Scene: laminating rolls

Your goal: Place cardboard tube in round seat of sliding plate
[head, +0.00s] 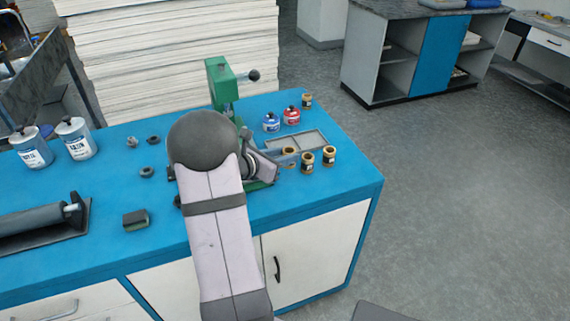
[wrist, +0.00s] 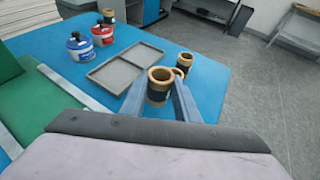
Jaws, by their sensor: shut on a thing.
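My gripper (wrist: 160,97) is shut on a brown cardboard tube (wrist: 160,75) with a dark band, seen upright between the fingers in the wrist view. Another tube (head: 307,100) stands at the back. The green machine (head: 218,82) with a black-knobbed lever stands behind my arm. I cannot make out the sliding plate's round seat; my arm covers much of that area.
A shallow grey tray (wrist: 95,75) lies beside the gripper. A blue-labelled jar (head: 271,122) and a red one (head: 291,115) stand behind it. White cans (head: 75,138), small dark parts and a roller (head: 40,222) are on the left. The blue bench's right edge is near the tubes.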

